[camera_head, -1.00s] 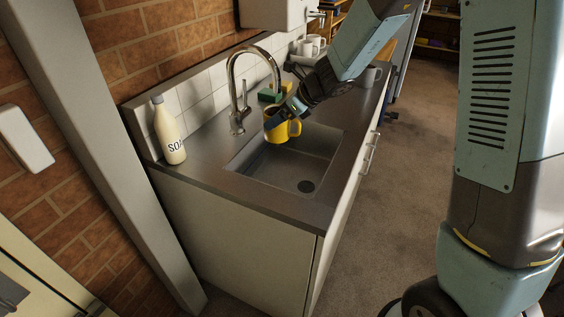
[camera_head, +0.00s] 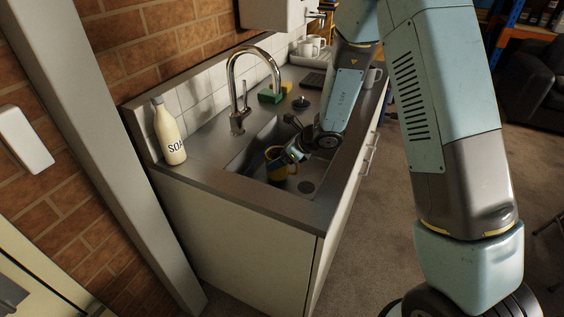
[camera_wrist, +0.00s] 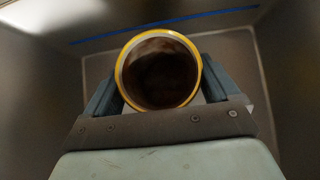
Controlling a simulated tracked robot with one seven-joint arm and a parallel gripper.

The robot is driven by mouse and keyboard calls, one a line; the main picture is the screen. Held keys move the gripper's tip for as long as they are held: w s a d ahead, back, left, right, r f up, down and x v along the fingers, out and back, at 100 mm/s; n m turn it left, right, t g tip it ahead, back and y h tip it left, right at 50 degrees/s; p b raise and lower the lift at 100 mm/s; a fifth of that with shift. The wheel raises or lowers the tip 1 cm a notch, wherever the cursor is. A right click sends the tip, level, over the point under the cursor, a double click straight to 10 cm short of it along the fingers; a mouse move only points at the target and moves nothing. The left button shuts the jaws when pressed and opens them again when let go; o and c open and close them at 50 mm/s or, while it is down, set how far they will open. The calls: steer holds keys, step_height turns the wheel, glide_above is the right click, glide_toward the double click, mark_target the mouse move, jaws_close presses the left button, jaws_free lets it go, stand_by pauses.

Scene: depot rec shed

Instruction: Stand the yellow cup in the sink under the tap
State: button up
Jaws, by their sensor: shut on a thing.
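The yellow cup (camera_head: 283,170) is down inside the sink (camera_head: 312,178), below the tap's spout. In the wrist view I look into the cup's open mouth (camera_wrist: 158,68); its yellow rim is whole and its inside is dark brown. My gripper (camera_head: 274,157) is shut on the cup, with a finger on each side of it in the wrist view (camera_wrist: 160,88). The chrome tap (camera_head: 238,95) arches over the back of the sink. Whether the cup's base touches the sink floor is hidden.
A soap bottle (camera_head: 168,132) stands on the counter left of the sink. A green and yellow sponge (camera_head: 271,95) and a small dark round object (camera_head: 301,102) lie behind it. White mugs (camera_head: 308,47) and a grey mug (camera_head: 373,77) stand farther back. The drain (camera_head: 306,187) is clear.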

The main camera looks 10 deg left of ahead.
step_height(320, 180, down, 2)
stand_by(0.4)
steer(key=o, duration=1.2)
